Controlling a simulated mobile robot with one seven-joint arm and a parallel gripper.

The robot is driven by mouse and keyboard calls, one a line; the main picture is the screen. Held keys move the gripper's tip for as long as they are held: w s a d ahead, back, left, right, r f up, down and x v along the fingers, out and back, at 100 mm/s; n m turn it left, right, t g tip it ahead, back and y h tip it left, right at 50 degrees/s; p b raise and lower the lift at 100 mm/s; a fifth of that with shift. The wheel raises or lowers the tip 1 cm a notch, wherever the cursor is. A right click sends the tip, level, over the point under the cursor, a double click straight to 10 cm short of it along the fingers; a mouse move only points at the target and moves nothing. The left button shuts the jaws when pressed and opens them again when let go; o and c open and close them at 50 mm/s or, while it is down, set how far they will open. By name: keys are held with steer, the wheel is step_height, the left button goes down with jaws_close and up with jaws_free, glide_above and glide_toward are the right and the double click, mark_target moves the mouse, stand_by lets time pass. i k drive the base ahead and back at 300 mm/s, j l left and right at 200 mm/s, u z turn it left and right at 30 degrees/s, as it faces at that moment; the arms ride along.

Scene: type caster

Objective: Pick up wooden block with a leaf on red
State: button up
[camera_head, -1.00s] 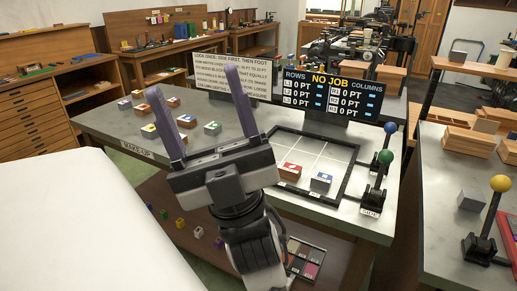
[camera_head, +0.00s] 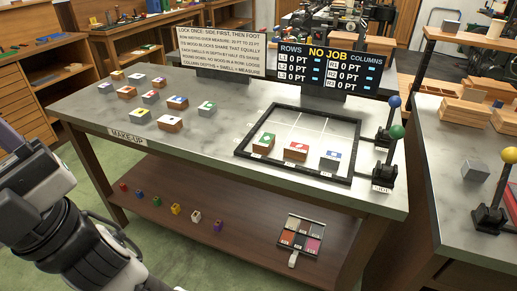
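A wooden block with a red top (camera_head: 296,151) sits inside the black frame (camera_head: 243,150) on the table, in the middle of its front row. Its top bears a small white mark, too small to make out as a leaf. My gripper (camera_head: 8,140) is at the left edge, mostly cut off, away from the blocks. Its fingertips are out of view.
Two lever knobs, blue (camera_head: 394,101) and green (camera_head: 397,132), rise right of the frame. A white sign (camera_head: 220,52) and a black scoreboard (camera_head: 331,69) stand at the back. Small coloured pieces and a tray (camera_head: 297,240) lie on the lower shelf. The table's middle is clear.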

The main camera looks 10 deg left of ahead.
mark_target(296, 151)
steer(key=l+u, duration=0.1)
steer(key=u, duration=0.3)
steer(key=i+l+u, duration=0.1)
steer(key=u, duration=0.35)
steer(key=l+u, duration=0.15)
steer(key=u, duration=0.25)
steer(key=l+u, duration=0.3)
steer(key=l, duration=0.2)
steer(key=k+l+u, duration=0.15)
steer(key=l+u, duration=0.15)
steer(key=l, duration=0.35)
steer(key=k+l, duration=0.15)
steer(key=l, duration=0.55)
steer(key=k+u, duration=0.05)
